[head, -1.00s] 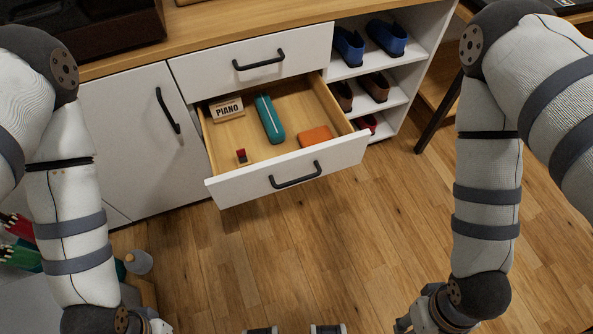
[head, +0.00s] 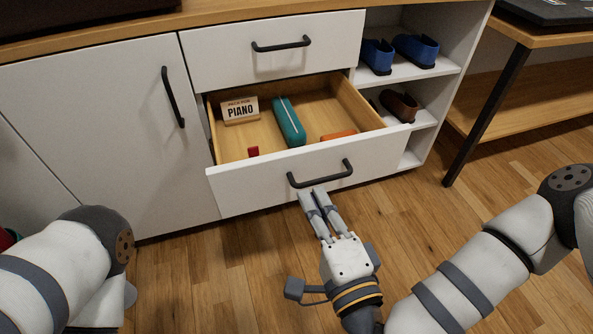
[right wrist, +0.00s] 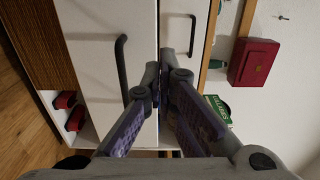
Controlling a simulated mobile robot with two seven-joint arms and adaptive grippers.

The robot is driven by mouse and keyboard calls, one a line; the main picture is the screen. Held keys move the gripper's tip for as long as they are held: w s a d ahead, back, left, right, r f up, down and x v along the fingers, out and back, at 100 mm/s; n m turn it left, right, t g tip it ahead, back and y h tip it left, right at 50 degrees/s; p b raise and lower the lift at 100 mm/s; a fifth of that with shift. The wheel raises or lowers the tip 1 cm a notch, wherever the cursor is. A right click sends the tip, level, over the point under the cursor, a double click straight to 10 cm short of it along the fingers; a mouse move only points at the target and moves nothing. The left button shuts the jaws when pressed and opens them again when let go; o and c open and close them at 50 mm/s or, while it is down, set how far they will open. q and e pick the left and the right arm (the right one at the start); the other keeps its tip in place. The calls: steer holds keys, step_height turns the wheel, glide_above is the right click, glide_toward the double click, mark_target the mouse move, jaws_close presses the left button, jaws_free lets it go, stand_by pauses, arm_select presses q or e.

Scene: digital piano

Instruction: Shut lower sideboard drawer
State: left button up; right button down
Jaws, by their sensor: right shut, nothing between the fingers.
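The lower sideboard drawer stands open, its white front (head: 240,190) pulled out below the shut upper drawer (head: 225,58). Its black bar handle (head: 320,174) is on the front. Inside lie a PIANO sign (head: 240,110), a teal case (head: 289,122), an orange item (head: 338,135) and a small red item (head: 253,151). My right gripper (head: 315,193) is shut and empty, its fingertips just below the handle in the head view; contact with the front cannot be told. In the right wrist view the fingers (right wrist: 166,75) point at the sideboard beside the handle (right wrist: 120,68). My left gripper is out of view.
Open shelves with blue shoes (head: 414,50) and brown shoes (head: 398,105) are right of the drawer. A shut cabinet door (head: 100,120) is to its left. A dark table leg (head: 485,115) stands at the right. The wooden floor (head: 220,280) in front is clear.

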mark_target(297, 165)
arm_select(q)
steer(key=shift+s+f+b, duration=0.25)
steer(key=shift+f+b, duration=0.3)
steer(key=shift+b, duration=0.05)
arm_select(e)
steer(key=x, duration=0.9)
steer(key=shift+f, duration=0.1)
